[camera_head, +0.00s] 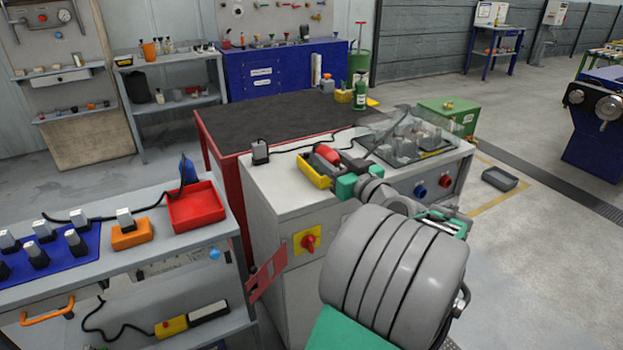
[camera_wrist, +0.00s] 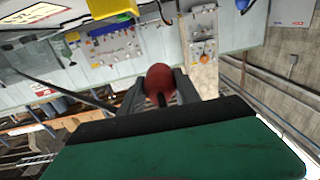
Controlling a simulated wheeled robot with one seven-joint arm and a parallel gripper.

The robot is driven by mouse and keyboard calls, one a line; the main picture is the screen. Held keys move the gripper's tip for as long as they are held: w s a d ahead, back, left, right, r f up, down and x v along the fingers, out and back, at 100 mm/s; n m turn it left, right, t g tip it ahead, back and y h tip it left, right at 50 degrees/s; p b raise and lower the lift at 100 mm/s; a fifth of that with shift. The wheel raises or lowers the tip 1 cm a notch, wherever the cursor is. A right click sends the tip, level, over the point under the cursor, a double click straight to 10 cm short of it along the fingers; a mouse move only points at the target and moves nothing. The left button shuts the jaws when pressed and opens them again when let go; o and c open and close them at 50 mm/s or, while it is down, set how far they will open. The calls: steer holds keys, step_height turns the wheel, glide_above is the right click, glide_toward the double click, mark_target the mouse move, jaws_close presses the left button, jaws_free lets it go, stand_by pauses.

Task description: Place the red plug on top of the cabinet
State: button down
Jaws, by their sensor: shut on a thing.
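The red plug (camera_head: 327,153) is held at the end of my gripper (camera_head: 329,161), which appears over the top of the white cabinet (camera_head: 270,185). In the wrist view the rounded red end of the plug (camera_wrist: 160,77) sits between the two grey fingers of my gripper (camera_wrist: 161,91), which are shut on it. The rest of the plug is hidden. I cannot tell whether it touches the cabinet top. My arm covers part of the cabinet's right side.
A yellow object (camera_head: 313,173) is beside the gripper. A black plug (camera_head: 260,152) with its cable lies on the cabinet's back left, and a clear cover (camera_head: 405,135) stands at right. A red bin (camera_head: 198,206) is on the left bench. Free cabinet top shows at front left.

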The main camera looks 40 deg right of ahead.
steer(key=s+d+h, duration=0.1)
steer(key=s+d, duration=0.2)
glide_above(301, 191)
steer(key=shift+m, duration=0.3)
step_height(301, 191, down, 9)
steer(key=shift+s+a+f, duration=0.1)
steer(key=shift+f, duration=0.05)
step_height(301, 191, down, 3)
steer(key=shift+f, duration=0.15)
